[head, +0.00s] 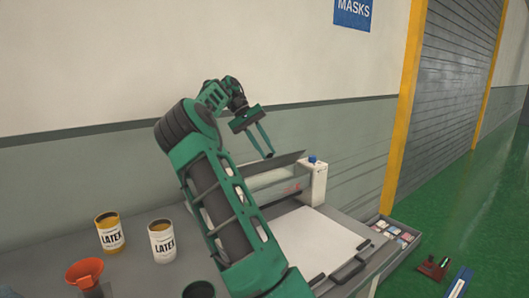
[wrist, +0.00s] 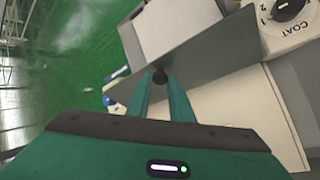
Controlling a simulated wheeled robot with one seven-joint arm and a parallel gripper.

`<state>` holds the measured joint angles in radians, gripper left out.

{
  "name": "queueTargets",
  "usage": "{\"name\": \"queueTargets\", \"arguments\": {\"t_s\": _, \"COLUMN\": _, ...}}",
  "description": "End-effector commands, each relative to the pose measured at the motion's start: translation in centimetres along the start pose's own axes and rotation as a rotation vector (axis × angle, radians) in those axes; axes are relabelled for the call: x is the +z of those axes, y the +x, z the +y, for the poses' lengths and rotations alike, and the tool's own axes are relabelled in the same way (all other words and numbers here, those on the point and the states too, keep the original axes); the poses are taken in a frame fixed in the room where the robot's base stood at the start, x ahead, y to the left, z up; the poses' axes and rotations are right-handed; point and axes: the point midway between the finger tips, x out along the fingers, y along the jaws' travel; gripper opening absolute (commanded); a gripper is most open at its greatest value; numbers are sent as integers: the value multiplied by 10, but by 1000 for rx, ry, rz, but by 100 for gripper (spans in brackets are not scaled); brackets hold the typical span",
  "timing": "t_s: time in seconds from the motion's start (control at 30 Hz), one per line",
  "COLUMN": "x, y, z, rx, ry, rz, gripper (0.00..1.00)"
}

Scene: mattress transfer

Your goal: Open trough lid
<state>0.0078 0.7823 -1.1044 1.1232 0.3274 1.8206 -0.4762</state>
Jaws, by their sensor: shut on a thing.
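The trough lid is a thin grey panel (head: 283,162) over the white coating machine (head: 313,185) in the head view. It looks raised and tilted. In the wrist view the grey lid (wrist: 210,58) crosses the upper middle, with a small dark knob (wrist: 160,74) at its near side. My gripper (head: 269,155) reaches down to the lid from above. In the wrist view my gripper (wrist: 161,82) has both green fingers closed in on the knob. The trough's inside is hidden by the lid in the head view.
A white board (head: 318,240) lies in front of the machine. Two latex cans, one yellow (head: 110,234) and one white (head: 162,243), and an orange funnel (head: 85,272) stand at left. A tray of small coloured items (head: 393,234) sits at right. The wall is close behind.

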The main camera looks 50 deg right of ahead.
Motion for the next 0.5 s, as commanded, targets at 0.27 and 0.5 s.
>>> {"name": "queueTargets", "arguments": {"t_s": 0.27, "x": -1, "y": -1, "z": -6, "rx": 34, "ry": -18, "rz": -39, "gripper": 0}}
{"name": "queueTargets", "arguments": {"t_s": 0.5, "x": -1, "y": -2, "z": -8, "rx": 38, "ry": -21, "rz": -42, "gripper": 0}}
